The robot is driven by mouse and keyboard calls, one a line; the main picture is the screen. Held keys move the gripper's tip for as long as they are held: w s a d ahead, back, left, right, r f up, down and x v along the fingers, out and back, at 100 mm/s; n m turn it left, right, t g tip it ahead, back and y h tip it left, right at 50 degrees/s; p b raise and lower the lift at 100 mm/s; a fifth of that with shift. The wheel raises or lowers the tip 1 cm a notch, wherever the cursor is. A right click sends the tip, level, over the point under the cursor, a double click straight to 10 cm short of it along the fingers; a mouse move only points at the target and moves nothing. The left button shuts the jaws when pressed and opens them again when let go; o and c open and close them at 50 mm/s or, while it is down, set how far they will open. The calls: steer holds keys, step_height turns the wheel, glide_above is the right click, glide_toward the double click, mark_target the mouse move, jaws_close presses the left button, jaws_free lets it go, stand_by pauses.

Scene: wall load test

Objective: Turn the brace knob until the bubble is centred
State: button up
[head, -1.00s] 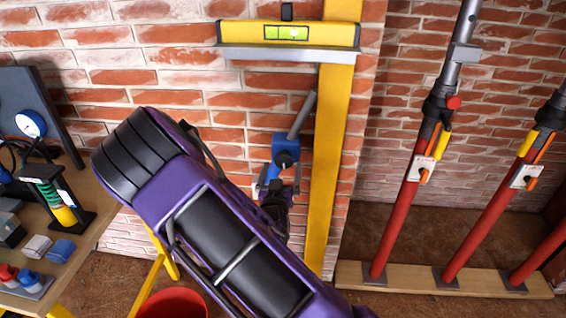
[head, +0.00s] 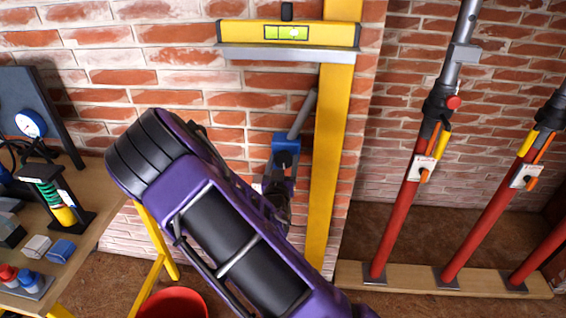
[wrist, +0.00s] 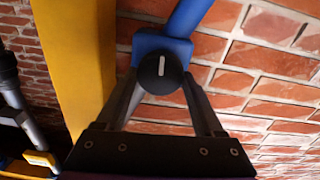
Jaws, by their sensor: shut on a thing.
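The brace knob (wrist: 160,70) is round and black with a white line, which stands nearly upright in the wrist view. It sits on the blue brace block (wrist: 181,48), which also shows in the head view (head: 286,142). My gripper (wrist: 161,84) has one finger on each side of the knob and is shut on it. In the head view my arm partly hides the knob and fingers. The yellow spirit level (head: 240,34) lies across the top on a grey ledge. Its green vial (head: 286,33) faces me; the bubble is too small to place surely.
A yellow post (head: 334,140) stands right beside the brace. Red props (head: 402,215) stand on a wooden board (head: 405,276) at the right. A workbench (head: 92,205) with tools is at the left, and a red bucket (head: 172,303) is on the floor.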

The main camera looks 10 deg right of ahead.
steer(key=shift+c, duration=0.9)
steer(key=shift+a+n+b, duration=0.1)
steer(key=shift+n+b, duration=0.45)
steer(key=shift+n, duration=1.65)
steer(key=o, duration=1.3)
steer(key=shift+o, duration=0.2)
steer(key=p+v, duration=0.1)
steer(key=v, duration=1.6)
steer(key=shift+s, duration=0.2)
steer(key=shift+w+r, duration=0.1)
